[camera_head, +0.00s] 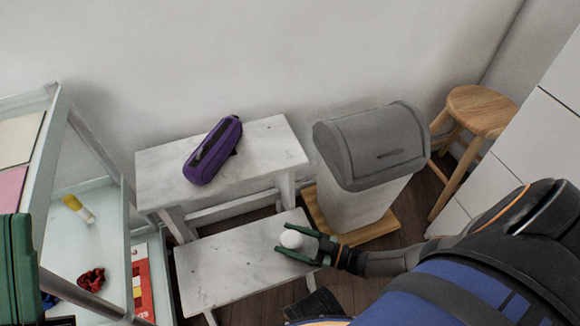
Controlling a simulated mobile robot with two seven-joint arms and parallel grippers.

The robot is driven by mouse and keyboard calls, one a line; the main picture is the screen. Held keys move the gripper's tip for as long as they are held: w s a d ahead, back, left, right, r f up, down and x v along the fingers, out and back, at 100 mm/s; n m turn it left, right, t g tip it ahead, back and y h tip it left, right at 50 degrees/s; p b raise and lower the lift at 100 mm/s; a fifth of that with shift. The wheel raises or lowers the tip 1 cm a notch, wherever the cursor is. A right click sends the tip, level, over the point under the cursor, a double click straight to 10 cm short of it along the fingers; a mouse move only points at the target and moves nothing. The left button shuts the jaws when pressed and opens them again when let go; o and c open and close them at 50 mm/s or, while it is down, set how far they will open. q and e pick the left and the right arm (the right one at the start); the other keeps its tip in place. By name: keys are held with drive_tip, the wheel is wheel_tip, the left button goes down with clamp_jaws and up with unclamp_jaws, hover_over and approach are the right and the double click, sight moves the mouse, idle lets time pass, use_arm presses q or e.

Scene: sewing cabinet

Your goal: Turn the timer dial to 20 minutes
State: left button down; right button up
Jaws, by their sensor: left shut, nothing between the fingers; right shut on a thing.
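The timer appears as a small white rounded object (291,239) at the right part of the lower white step. My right gripper (296,238) reaches in from the right and is shut on it, with one dark green finger on each side. Any dial marks or numbers are too small to read.
A purple pencil case (213,150) lies on the upper white bench (267,146). A grey-lidded bin (372,145) stands behind my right gripper, and a wooden stool (480,110) stands further right. A shelf cart (110,225) with small items is at left. The lower step (220,272) is clear left of the timer.

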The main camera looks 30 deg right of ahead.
drive_tip(key=m+t+h, duration=0.1)
drive_tip(key=m+h, duration=0.1)
drive_tip(key=shift+s+t+h+p, duration=0.1)
drive_tip(key=shift+t+h+p, duration=0.2)
drive_tip(key=shift+h+p, duration=0.1)
drive_tip(key=shift+d+m+t+h, duration=0.1)
drive_tip(key=shift+m+t+h, duration=0.5)
drive_tip(key=shift+m+h, duration=0.6)
drive_tip(key=shift+n, duration=0.3)
drive_tip(key=o, duration=1.3)
drive_tip(key=shift+c, duration=0.2)
